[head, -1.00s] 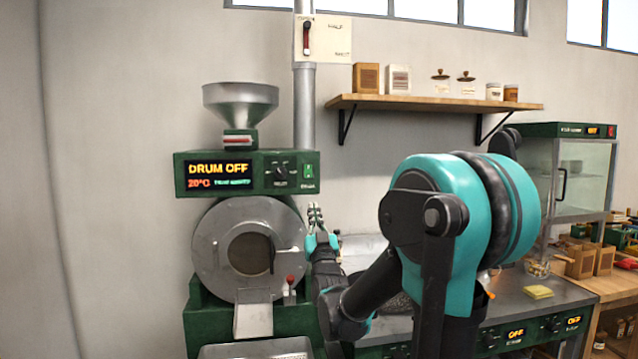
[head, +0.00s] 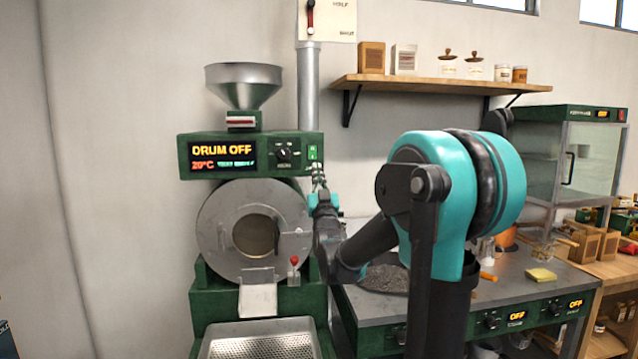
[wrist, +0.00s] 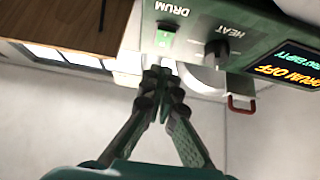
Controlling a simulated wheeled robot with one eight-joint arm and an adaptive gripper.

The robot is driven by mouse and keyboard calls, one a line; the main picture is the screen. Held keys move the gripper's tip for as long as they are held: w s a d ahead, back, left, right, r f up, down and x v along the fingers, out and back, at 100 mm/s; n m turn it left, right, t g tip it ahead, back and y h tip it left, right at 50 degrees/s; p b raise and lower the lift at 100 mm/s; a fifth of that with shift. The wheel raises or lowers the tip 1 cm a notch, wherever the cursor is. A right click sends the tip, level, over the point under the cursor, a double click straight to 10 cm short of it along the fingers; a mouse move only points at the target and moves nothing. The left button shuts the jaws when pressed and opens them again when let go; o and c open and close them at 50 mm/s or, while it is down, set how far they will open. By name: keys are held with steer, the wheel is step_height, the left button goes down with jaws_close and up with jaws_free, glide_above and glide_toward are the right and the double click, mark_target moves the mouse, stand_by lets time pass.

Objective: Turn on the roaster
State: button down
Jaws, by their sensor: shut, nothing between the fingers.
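The green roaster (head: 250,155) stands left of centre in the head view. Its display (head: 222,157) reads "DRUM OFF" and 20°C. A green drum switch (head: 313,153) sits at the right end of the panel. In the wrist view the drum switch (wrist: 166,34) appears upside down, beside the heat knob (wrist: 216,52). My gripper (head: 318,176) is just below the panel's right end, close under the switch. In the wrist view my gripper (wrist: 163,74) has its fingertips together and empty, near the panel edge below the switch. Whether they touch the panel I cannot tell.
The hopper (head: 243,85) is on top of the roaster, with a grey pipe (head: 309,90) behind it. The drum door (head: 255,232) is below the panel, with a perforated tray (head: 262,343) in front. A counter (head: 385,310) and a wall shelf (head: 440,84) are to the right.

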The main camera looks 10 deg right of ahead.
mark_target(313, 158)
steer(key=shift+w+r, duration=0.25)
steer(key=shift+w, duration=0.85)
steer(key=shift+w+r, duration=0.25)
steer(key=shift+w, duration=0.8)
steer(key=shift+w+r, duration=0.25)
steer(key=shift+w, duration=0.85)
steer(key=shift+w+f, duration=0.25)
steer(key=shift+w, duration=0.3)
steer(key=shift+s, duration=0.15)
